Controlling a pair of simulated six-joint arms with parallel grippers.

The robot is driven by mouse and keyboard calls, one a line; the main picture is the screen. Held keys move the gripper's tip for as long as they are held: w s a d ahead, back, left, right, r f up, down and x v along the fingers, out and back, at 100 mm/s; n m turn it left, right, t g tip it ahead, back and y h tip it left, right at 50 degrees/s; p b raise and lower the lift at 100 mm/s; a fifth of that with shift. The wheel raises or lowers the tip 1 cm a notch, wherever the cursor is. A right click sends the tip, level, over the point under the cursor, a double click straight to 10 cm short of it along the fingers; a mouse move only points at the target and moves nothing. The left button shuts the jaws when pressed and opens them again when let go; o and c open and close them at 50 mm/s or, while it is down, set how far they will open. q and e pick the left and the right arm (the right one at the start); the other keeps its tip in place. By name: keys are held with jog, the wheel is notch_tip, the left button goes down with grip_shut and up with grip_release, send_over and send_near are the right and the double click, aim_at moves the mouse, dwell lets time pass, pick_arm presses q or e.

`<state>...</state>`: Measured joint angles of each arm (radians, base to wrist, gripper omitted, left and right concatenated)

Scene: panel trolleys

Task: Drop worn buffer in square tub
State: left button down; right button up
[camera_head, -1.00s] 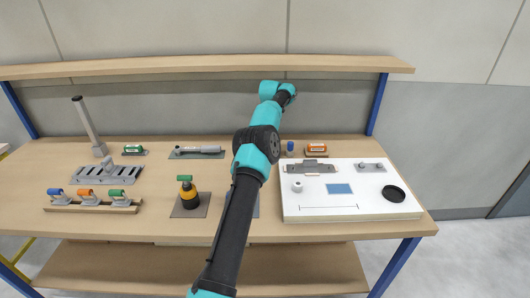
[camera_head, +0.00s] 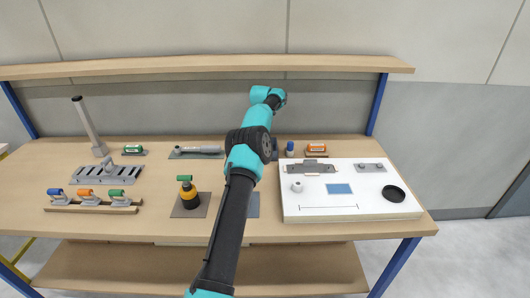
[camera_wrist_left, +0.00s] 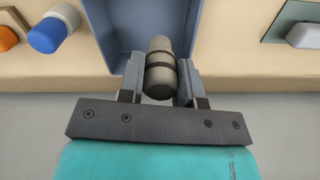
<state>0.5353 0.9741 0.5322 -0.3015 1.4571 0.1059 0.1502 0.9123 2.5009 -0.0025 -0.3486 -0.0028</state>
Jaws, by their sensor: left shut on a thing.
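My left gripper (camera_wrist_left: 161,78) shows in the left wrist view, shut on the worn buffer (camera_wrist_left: 160,62), a beige-grey cylinder with dark bands. The square tub (camera_wrist_left: 104,30), a blue-grey open box, lies beyond the fingers in that view, and the buffer's far end overlaps its opening. I cannot tell how high the buffer is above the tub. In the head view my own arm hides the gripper and the buffer; a small dark part of the tub (camera_head: 275,154) shows beside the arm. My right gripper is not in view.
A blue-capped cylinder (camera_head: 290,148) and an orange cylinder (camera_head: 316,148) stand right of the tub. A white board (camera_head: 345,180) fills the bench's right side. A grey tool (camera_head: 198,150) lies left of the arm. A shelf (camera_head: 190,67) runs above the bench's back.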

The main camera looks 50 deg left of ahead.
pick_arm(q)
jog(key=shift+f, duration=1.6)
jog(key=c, duration=0.7)
grip_release()
jog(key=shift+r, duration=3.75)
